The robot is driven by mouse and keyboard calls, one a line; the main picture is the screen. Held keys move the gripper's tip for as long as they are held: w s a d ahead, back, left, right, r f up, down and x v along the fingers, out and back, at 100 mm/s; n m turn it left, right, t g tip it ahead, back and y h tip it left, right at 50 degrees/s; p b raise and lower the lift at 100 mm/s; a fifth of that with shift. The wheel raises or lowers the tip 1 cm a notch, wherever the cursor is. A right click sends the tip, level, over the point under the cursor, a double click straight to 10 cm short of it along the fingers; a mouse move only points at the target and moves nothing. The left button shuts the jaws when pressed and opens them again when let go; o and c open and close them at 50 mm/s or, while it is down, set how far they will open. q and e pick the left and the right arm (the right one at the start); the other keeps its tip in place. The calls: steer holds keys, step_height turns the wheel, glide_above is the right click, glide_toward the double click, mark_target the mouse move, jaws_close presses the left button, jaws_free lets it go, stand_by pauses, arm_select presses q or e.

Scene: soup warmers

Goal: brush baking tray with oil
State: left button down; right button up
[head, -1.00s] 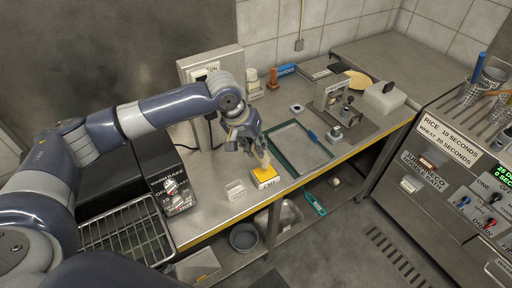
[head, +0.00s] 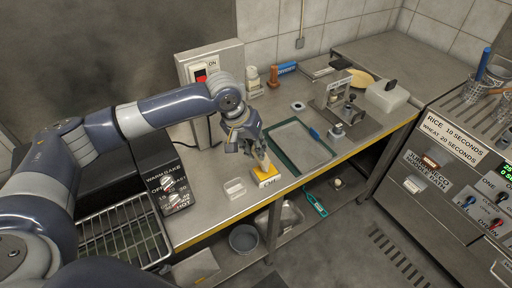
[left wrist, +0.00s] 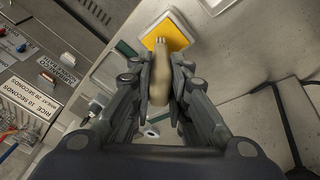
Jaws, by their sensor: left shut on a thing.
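My left gripper (head: 256,154) is shut on a brush with a tan handle (left wrist: 160,78), seen best in the left wrist view. The brush points down at a small white-sided container of yellow oil (head: 264,171), which also shows in the left wrist view (left wrist: 172,30). The brush tip is at the yellow surface; I cannot tell how deep it dips. The baking tray (head: 294,140), grey with a dark green rim, lies flat on the counter just right of the oil. My right gripper is out of view.
A metal press-like device (head: 340,100) stands beyond the tray. A switch box (head: 207,75) is at the back left.

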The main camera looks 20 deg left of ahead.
arm_select(q)
steer(key=shift+f, duration=0.55)
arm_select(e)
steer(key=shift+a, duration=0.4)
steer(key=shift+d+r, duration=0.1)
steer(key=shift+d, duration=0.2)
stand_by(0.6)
arm_select(q)
steer(key=shift+s+f+p, duration=0.2)
steer(key=shift+p, duration=0.35)
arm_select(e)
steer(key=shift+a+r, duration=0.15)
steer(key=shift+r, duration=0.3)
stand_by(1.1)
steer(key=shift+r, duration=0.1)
arm_select(q)
step_height(320, 180, up, 2)
steer(key=p, duration=0.2)
steer(key=shift+w+r+p, duration=0.1)
steer(key=shift+w+p, duration=0.05)
steer(key=shift+p, duration=0.2)
step_height(320, 180, up, 5)
steer(key=p, duration=0.6)
steer(key=shift+r, duration=0.1)
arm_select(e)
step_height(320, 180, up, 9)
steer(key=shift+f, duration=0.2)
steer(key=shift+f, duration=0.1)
